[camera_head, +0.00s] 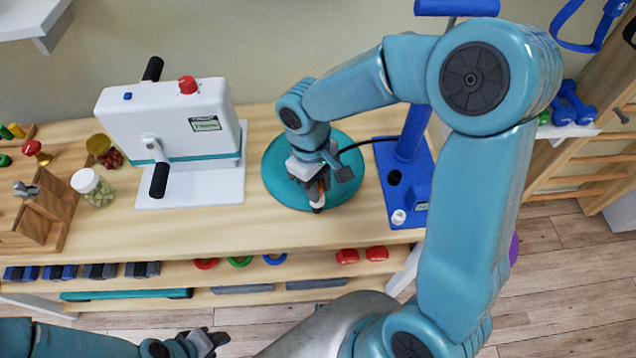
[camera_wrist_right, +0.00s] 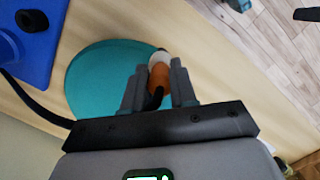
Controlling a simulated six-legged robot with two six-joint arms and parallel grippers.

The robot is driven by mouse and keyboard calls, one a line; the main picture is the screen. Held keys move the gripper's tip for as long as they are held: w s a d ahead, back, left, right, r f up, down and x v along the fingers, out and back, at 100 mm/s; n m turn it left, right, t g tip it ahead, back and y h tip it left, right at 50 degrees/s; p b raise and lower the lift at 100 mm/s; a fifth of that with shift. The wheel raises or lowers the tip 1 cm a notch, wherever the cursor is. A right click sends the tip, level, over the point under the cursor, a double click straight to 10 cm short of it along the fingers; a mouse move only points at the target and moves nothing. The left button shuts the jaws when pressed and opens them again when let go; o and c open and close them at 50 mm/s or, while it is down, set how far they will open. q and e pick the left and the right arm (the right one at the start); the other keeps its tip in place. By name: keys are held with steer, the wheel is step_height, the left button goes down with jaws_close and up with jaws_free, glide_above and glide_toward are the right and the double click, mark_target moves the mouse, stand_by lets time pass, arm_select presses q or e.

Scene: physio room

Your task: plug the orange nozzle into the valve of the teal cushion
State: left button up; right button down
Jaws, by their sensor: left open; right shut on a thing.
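The round teal cushion (camera_head: 284,170) lies flat on the wooden table; it also shows in the wrist view (camera_wrist_right: 95,75). My right gripper (camera_head: 318,198) points down over the cushion's front part. It is shut on the orange nozzle (camera_wrist_right: 160,78), with the black hose running back from it. A whitish piece (camera_wrist_right: 158,58) sits at the nozzle's front end, near the cushion's edge. I cannot tell whether this is the valve or part of the nozzle, so seating is unclear. My left gripper (camera_head: 207,340) is open and empty, low in front of the table.
A blue stand (camera_head: 408,150) on a blue base is right of the cushion, with the black hose (camera_head: 362,143) leading from it. A white device with black handles (camera_head: 170,120) stands left. Jars (camera_head: 93,188) and a wooden rack are further left. Bare table lies between device and cushion.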

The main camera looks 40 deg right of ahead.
steer(key=shift+f, duration=0.15)
steer(key=c, duration=0.8)
jaws_free()
steer(key=shift+r+p, duration=2.7)
steer(key=shift+r, duration=0.85)
steer(key=shift+s, duration=0.1)
